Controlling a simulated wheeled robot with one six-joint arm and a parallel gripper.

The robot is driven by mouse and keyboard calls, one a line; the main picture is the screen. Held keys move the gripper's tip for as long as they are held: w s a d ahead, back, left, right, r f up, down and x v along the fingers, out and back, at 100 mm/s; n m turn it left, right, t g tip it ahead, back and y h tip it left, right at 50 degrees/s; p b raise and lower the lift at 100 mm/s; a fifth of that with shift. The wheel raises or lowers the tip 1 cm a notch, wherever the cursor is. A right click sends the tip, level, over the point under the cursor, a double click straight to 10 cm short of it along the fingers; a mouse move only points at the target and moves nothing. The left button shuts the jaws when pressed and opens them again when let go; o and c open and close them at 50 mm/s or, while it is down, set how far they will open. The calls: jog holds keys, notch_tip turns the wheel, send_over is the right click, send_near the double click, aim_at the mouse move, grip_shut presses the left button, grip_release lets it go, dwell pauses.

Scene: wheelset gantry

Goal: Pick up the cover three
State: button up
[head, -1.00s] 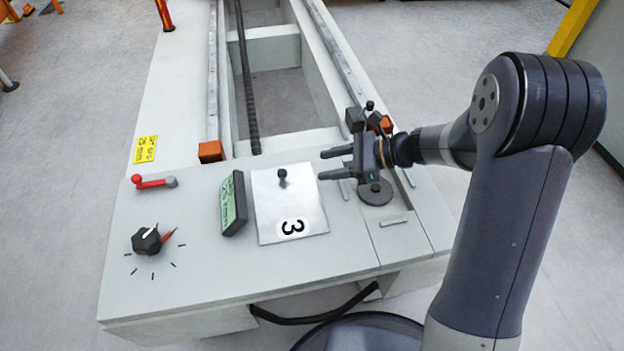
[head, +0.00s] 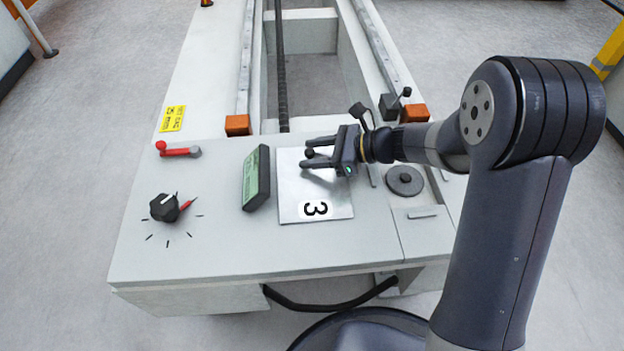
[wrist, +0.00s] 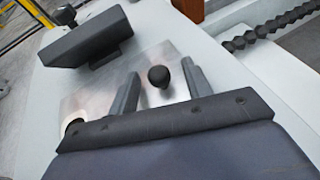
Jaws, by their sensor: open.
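Cover three (head: 316,208) is a flat silver metal plate with a black 3 on a white disc, lying on the grey console top. Its small black knob (head: 310,154) stands near the plate's far part. My gripper (head: 307,158) reaches in from the right over the plate, with its two fingers open. In the wrist view the knob (wrist: 158,76) shows between the two finger tips (wrist: 160,78), apart from both. The plate (wrist: 88,98) lies beneath, partly hidden by the gripper body.
A dark display box (head: 256,178) stands close left of the plate. A red lever (head: 178,150) and a black dial (head: 165,207) are further left. A round dark disc (head: 404,181) is at right under my arm. Orange blocks (head: 238,125) end the rails.

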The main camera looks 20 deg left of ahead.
jog(key=shift+c, duration=0.6)
grip_shut()
